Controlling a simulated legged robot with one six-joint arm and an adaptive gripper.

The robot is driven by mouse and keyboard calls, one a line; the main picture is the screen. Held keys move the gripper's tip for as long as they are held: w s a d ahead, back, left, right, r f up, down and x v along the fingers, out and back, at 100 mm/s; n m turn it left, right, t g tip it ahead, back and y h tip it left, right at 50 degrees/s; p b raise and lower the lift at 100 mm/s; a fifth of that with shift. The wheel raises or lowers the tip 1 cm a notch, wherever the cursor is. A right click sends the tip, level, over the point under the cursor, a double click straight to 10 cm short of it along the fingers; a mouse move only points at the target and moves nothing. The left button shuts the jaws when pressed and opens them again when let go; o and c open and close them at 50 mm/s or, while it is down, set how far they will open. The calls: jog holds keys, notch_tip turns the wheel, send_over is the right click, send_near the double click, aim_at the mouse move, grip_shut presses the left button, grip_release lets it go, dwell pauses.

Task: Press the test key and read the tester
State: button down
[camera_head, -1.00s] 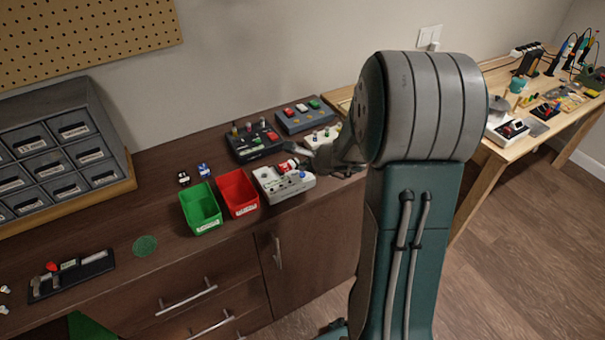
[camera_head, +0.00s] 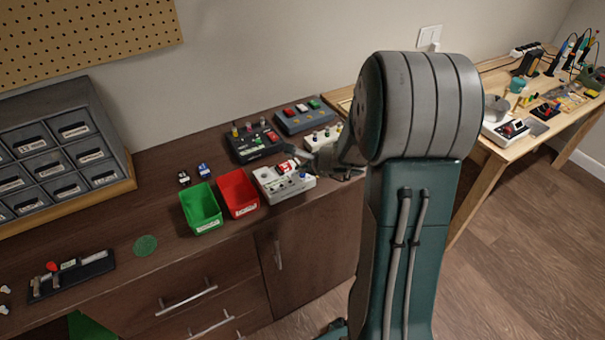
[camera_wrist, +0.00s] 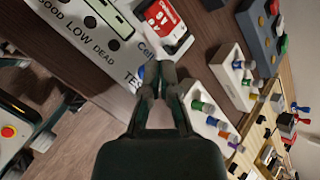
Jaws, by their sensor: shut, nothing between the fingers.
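The tester (camera_head: 284,187) is a pale grey box near the front edge of the dark bench. I cannot tell which indicator, if any, is lit. A red and white cell (camera_wrist: 166,24) lies on the tester; it also shows in the head view (camera_head: 288,166). My gripper (camera_wrist: 160,72) is shut and empty, its fingertips over the panel edge by partly covered lettering starting "Te". The test key is not clearly visible there; I cannot tell whether the fingertips touch it.
Green (camera_head: 201,210) and red (camera_head: 238,194) bins stand left of the tester. A black box with knobs (camera_head: 254,144) and a blue-grey button box (camera_head: 305,117) stand behind it. In the wrist view, white blocks with coloured pegs (camera_wrist: 236,78) lie close right of my gripper.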

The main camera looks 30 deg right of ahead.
aim_at(304, 175)
jog(key=shift+f, duration=0.4)
dwell(0.6)
dwell(0.3)
jog(key=shift+r, duration=0.85)
jog(key=shift+r, duration=2.5)
